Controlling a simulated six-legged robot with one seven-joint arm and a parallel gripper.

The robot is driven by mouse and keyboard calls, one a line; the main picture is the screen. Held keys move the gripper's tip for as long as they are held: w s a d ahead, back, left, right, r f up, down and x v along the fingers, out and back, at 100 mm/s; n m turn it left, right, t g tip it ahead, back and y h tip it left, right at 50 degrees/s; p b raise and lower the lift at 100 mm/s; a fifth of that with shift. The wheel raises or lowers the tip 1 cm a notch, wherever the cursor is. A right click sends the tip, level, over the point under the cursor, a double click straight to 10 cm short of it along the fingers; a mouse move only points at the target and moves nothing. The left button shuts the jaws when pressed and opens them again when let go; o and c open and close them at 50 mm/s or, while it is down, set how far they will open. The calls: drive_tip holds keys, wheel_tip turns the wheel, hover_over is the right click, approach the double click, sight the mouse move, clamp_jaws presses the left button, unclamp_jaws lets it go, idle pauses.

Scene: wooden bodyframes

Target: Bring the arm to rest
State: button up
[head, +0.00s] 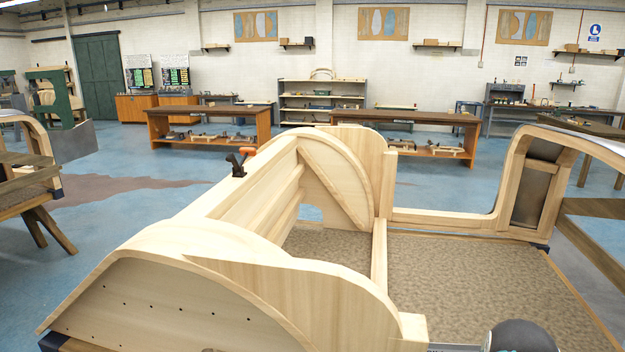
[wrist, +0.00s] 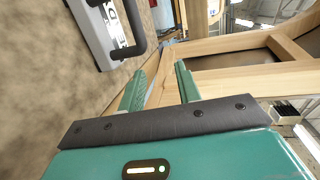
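My gripper (wrist: 160,70) shows in the wrist view, with two green ridged fingers standing apart and a clear gap between them. Nothing is held between the fingers. Pale wooden frame parts (wrist: 235,83) lie beyond the fingertips and to their right; I cannot tell the exact distance, but no contact shows. The gripper's fingers are not in the head view.
A large pale wooden bodyframe (head: 250,205) with curved arches fills the front. A brown textured panel (head: 450,285) lies at its right. A black-and-orange clamp (head: 239,161) sits on its rail. Workbenches (head: 208,118) stand behind, with open blue floor (head: 140,235) at left.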

drive_tip(key=shift+w+r, duration=0.15)
drive_tip(key=shift+r, duration=0.1)
drive_tip(key=s+a+r+m+y, duration=0.2)
drive_tip(key=a+r+m+y, duration=0.1)
drive_tip(key=a+r+m, duration=0.75)
drive_tip(key=s+a+r+m+y, duration=0.25)
drive_tip(key=a+r+m, duration=0.45)
drive_tip(key=r, duration=0.6)
drive_tip(key=s+a+r+m+t+y, duration=0.2)
drive_tip(key=s+a+m, duration=0.3)
drive_tip(key=a, duration=0.5)
drive_tip(key=s+a+r+m+t+y, duration=0.2)
drive_tip(key=s+a+r+m+y, duration=0.2)
drive_tip(key=a, duration=0.6)
drive_tip(key=s+a+r+m+t+y, duration=0.3)
drive_tip(key=s+a+m, duration=0.4)
drive_tip(key=a, duration=0.3)
wheel_tip(320, 180, up, 2)
drive_tip(key=shift+s+r+y, duration=0.1)
drive_tip(key=shift+s+y, duration=0.05)
drive_tip(key=shift+y, duration=0.4)
drive_tip(key=shift+m, duration=0.25)
